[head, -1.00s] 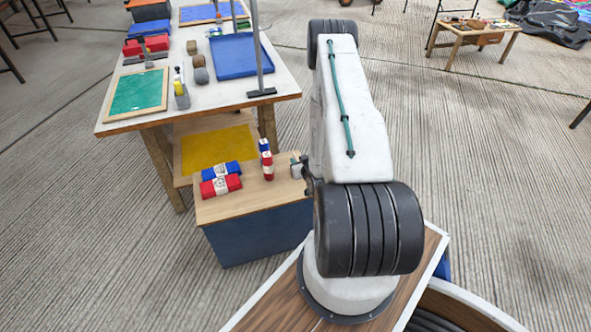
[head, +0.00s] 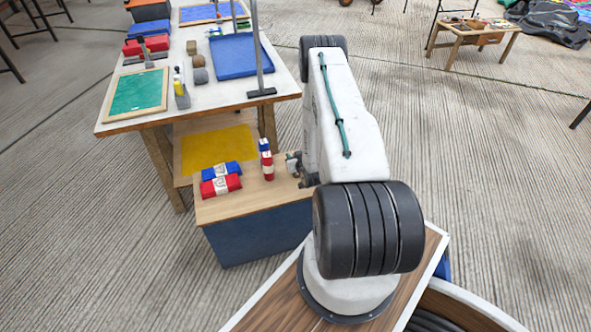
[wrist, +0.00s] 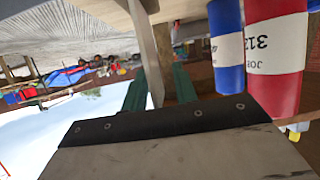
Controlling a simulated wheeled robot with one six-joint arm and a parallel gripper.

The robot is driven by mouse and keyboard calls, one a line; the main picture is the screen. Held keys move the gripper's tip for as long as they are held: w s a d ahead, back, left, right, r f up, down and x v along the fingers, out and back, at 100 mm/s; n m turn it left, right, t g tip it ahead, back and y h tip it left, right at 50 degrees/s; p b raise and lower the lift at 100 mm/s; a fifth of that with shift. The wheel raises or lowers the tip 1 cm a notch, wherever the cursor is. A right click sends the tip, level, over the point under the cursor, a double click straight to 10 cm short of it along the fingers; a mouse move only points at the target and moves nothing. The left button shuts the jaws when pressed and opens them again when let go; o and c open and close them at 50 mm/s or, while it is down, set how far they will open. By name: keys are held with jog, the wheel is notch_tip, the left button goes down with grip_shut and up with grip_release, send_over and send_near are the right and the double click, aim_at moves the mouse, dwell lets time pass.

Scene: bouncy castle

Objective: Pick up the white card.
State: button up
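My gripper (wrist: 160,88) is open, with one finger on each side of the strip and a gap visible on the right side. In the head view my gripper (head: 292,165) is at the right edge of the blue box's wooden top, partly hidden behind my arm. No card can be made out clearly there.
A red labelled roll (wrist: 278,50) and a blue one (wrist: 226,45) stand close right of the fingers. On the blue box (head: 255,235), more red (head: 220,186) and blue (head: 221,170) bundles lie at left. A cluttered white-topped table (head: 215,105) stands behind. Floor at right is open.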

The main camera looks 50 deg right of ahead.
grip_shut()
jog(key=shift+r, duration=0.1)
